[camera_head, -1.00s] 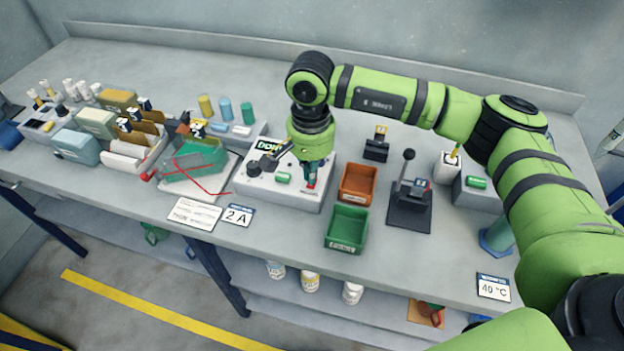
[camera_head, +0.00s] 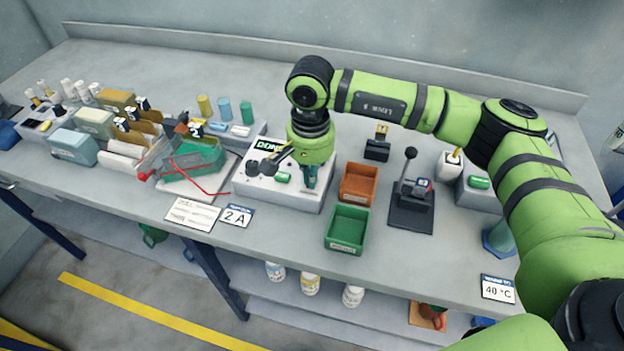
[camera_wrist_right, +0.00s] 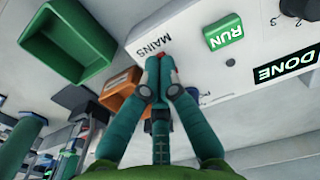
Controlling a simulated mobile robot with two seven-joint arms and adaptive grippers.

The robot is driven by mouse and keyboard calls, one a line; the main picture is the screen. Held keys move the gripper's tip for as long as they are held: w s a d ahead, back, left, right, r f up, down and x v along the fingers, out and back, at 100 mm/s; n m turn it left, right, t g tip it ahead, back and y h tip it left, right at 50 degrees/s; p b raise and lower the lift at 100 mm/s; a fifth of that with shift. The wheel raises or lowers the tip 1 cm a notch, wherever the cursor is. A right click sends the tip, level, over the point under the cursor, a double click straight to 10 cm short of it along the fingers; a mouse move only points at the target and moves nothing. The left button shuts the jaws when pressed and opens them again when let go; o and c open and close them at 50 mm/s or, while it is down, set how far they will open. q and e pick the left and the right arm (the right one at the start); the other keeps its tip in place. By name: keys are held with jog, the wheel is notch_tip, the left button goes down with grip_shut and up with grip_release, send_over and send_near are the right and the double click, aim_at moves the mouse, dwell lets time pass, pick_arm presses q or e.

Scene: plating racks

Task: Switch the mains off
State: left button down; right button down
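The rectifier-like white control box (camera_head: 250,188) stands mid-bench with a lit DONE display (camera_head: 270,145), a green RUN button (camera_head: 283,177) and dark knobs on its left. In the right wrist view the MAINS label (camera_wrist_right: 152,42) is on the white panel (camera_wrist_right: 197,55), near the RUN button (camera_wrist_right: 223,35). My right gripper (camera_head: 310,184) points down at the box's right end. Its fingertips (camera_wrist_right: 164,82) are together at the mains switch, of which only a bit of red (camera_wrist_right: 176,71) shows between and past them. The switch's position is hidden. My left gripper is out of view.
An orange bin (camera_head: 357,184) and a green bin (camera_head: 347,229) stand just right of the box. A black lever unit (camera_head: 411,207) is farther right. A green item with red wire (camera_head: 195,160) lies to the left. The bench's back strip is clear.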

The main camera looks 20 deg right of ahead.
jog(key=shift+s+f+b, duration=0.1)
jog(key=shift+f+b, duration=0.2)
jog(key=shift+f, duration=0.05)
jog(key=shift+r, duration=0.1)
jog(key=shift+r+p, duration=0.45)
jog(key=shift+r, duration=0.4)
jog(key=shift+r+p, duration=0.95)
jog(key=shift+r, duration=1.65)
jog(key=shift+f, duration=0.1)
